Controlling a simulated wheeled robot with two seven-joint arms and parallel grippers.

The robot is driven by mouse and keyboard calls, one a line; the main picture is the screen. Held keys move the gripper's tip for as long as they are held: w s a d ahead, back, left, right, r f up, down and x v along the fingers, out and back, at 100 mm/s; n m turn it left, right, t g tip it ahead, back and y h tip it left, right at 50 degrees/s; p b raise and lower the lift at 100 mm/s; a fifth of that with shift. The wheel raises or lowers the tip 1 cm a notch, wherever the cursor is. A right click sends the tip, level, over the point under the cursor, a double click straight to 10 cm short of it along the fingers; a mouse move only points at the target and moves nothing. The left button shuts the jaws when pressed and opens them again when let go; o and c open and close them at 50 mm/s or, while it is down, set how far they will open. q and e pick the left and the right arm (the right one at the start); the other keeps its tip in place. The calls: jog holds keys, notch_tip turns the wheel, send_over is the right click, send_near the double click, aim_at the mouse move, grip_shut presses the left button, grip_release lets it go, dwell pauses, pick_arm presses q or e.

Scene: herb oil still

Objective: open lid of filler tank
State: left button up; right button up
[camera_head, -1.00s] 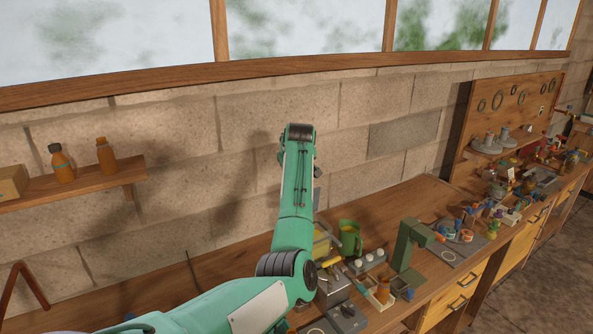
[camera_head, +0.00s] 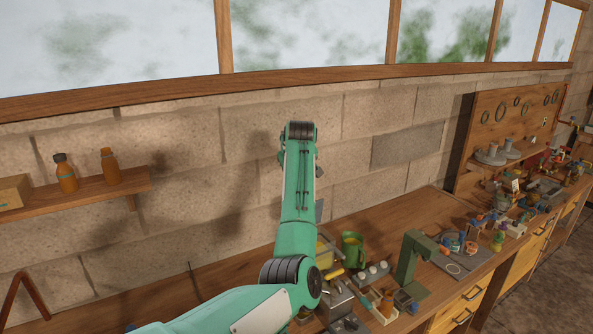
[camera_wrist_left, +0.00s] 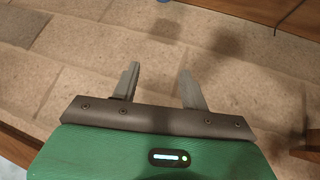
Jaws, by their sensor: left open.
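My left arm rises in front of the bench in the head view, and its jaws cannot be made out there. In the left wrist view my left gripper (camera_wrist_left: 159,71) is open and empty, with its two grey fingers apart in front of the block wall. A grey metal box (camera_head: 338,302) with a yellow handle-like part (camera_head: 334,274) stands on the bench just right of my arm. It may be the filler tank, but I cannot tell for certain. My arm hides part of that area. My right gripper is not in view.
A green jug (camera_head: 352,250) and a green stand (camera_head: 410,262) are on the bench (camera_head: 385,215) near the box. A wall shelf (camera_head: 90,192) with orange bottles is at left. Small items crowd the bench's far right.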

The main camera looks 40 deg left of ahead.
pick_arm(q)
jog(key=b+v, duration=0.6)
jog(key=v, duration=0.7)
jog(key=shift+s+r+b, duration=0.15)
jog(key=shift+r+b, duration=0.2)
jog(key=shift+d, duration=0.1)
